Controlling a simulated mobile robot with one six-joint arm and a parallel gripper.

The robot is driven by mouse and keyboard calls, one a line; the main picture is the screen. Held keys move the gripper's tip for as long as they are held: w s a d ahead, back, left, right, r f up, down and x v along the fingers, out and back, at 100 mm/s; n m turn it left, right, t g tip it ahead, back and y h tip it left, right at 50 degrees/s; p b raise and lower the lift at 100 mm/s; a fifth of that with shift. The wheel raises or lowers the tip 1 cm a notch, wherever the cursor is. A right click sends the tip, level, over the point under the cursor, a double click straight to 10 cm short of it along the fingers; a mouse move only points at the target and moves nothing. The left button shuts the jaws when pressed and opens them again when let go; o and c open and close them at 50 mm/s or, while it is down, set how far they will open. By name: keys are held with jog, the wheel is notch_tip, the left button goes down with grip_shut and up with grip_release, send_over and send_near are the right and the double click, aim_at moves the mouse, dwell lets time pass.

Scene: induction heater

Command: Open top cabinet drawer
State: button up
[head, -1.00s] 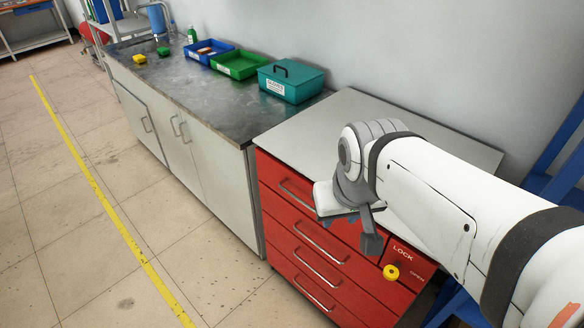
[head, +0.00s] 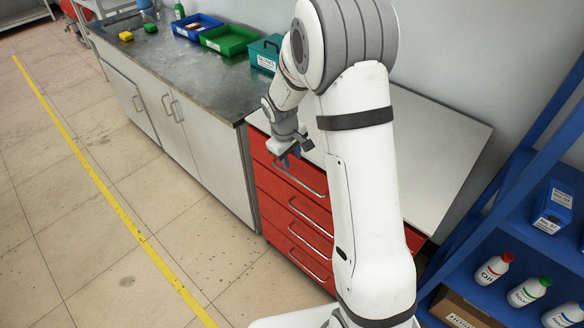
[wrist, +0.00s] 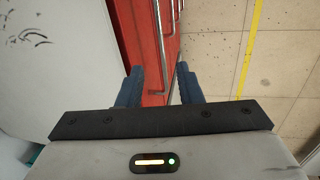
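The red drawer cabinet (head: 275,205) stands below a grey top, with several drawers stacked and a bar handle on each. The top drawer (head: 262,150) looks closed, and its handle (head: 305,183) is partly in view beside my arm. My gripper (head: 288,160) is at the upper left of the top drawer's front. In the wrist view my gripper (wrist: 160,88) has its two blue fingers apart. A metal handle (wrist: 158,35) runs down the red front toward the gap between them. I cannot tell whether the fingers touch it. My arm hides the cabinet's right front.
A steel-topped counter (head: 185,80) with white doors adjoins the cabinet on the left. It carries a teal box (head: 263,55), a green tray (head: 229,40) and a blue tray (head: 198,27). A blue shelf (head: 510,225) with bottles stands right. The floor in front is clear.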

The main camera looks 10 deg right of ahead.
aim_at(294, 177)
jog(key=shift+w+d+f+p, duration=0.15)
jog(key=shift+w+f+p, duration=0.15)
jog(key=shift+f, duration=1.35)
jog(key=shift+w+d+f+p, duration=0.25)
jog(key=shift+w+f, duration=0.1)
jog(key=shift+f, duration=1.25)
jog(key=shift+w+d+f+p, duration=0.1)
jog(key=shift+w+f+p, duration=0.2)
jog(key=shift+f, duration=1.35)
jog(key=shift+c, duration=0.4)
grip_shut()
